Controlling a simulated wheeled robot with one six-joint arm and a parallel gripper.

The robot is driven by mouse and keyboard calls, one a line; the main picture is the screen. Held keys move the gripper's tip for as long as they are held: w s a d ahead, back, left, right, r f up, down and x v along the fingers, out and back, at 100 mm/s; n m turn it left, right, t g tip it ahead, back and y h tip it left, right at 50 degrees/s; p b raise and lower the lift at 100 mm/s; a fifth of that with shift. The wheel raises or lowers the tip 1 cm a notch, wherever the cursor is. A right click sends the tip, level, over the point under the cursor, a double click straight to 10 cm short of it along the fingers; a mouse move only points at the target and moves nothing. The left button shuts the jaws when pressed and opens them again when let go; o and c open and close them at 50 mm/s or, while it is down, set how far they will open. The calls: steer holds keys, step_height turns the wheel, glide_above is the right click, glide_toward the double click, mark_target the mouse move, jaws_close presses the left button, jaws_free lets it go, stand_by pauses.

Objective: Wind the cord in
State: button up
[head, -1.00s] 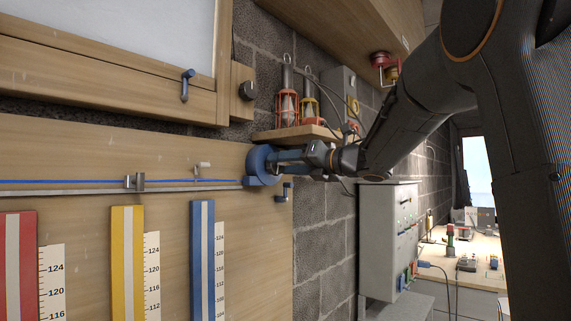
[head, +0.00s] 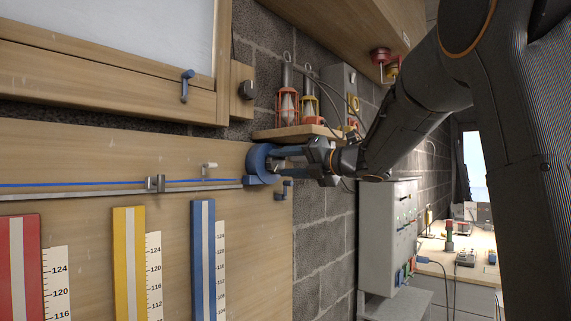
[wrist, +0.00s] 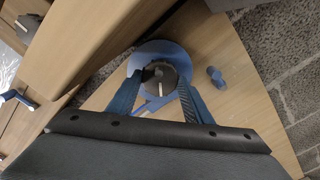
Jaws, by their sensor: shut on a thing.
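A blue reel (head: 259,166) is mounted at the right end of the wooden board; it also shows in the wrist view (wrist: 145,53). A thin blue cord (head: 75,184) runs along a grey metal rail (head: 100,194) to the reel. My gripper (head: 282,158) is at the reel's face. In the wrist view its blue fingers (wrist: 158,92) lie on either side of a dark grey round hub (wrist: 172,77) and are shut on it. The fingers partly cover the reel.
A small blue hook (head: 284,190) juts from the board just below the reel. A shelf (head: 297,132) with red and yellow lanterns is above right. A grey cabinet (head: 388,235) stands right. Red, yellow and blue (head: 203,260) bars with scales are below the rail.

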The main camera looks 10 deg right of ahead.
steer(key=o, duration=1.1)
steer(key=shift+c, duration=0.2)
steer(key=b+v, duration=0.2)
steer(key=v, duration=0.5)
steer(key=shift+s+d, duration=0.25)
steer(key=shift+s, duration=0.05)
